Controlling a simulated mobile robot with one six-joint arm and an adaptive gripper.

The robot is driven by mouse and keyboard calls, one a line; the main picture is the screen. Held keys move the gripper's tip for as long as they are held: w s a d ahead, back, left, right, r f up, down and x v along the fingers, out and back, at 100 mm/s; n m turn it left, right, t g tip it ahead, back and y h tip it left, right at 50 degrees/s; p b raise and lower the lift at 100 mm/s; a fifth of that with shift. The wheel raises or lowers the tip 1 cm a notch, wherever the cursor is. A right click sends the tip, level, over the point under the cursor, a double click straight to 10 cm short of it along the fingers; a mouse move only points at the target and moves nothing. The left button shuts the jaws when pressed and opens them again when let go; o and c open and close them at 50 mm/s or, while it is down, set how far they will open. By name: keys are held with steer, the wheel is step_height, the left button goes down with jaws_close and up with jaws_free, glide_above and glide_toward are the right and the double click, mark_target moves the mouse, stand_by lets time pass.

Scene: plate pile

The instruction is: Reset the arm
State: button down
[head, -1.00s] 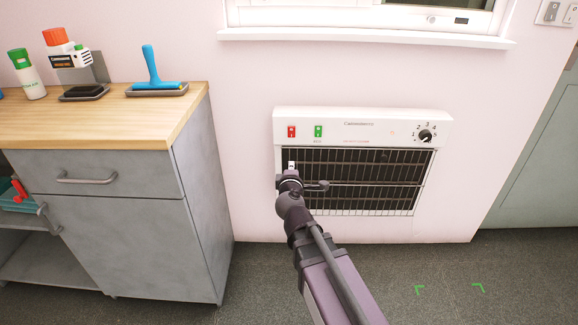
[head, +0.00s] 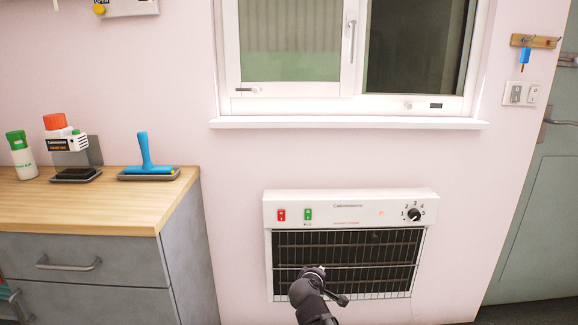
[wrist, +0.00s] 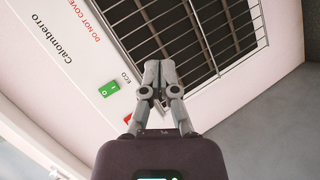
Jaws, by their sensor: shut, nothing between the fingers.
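My gripper (wrist: 159,75) shows in the wrist view with its two grey fingers together at the tips and nothing between them. It is in front of the wall heater (wrist: 75,70), near its grille and the green ECO switch (wrist: 109,89). In the head view my arm comes up from the bottom edge in front of the lower grille of the heater (head: 350,208). The fingers are hard to make out in that view. Any gap between the gripper and the heater is hard to judge.
A wooden-topped cabinet (head: 85,208) stands left of the heater. A window sill (head: 350,123) juts out above the heater. A green door (head: 540,215) is at right.

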steer(key=s+d+f+m+g+y, duration=0.2)
steer(key=s+d+f+m+g, duration=0.3)
steer(key=s, duration=0.3)
steer(key=s+d+f+m+g+y, duration=0.2)
steer(key=s+d+f+m+g, duration=0.1)
steer(key=s+f+m+g, duration=0.35)
step_height(320, 180, up, 37)
steer(key=s+p, duration=0.2)
steer(key=p, duration=3.4)
steer(key=shift+r+n+g+p, duration=0.15)
steer(key=shift+n+g+p, duration=0.2)
steer(key=shift+n+p, duration=0.1)
steer(key=shift+s, duration=0.1)
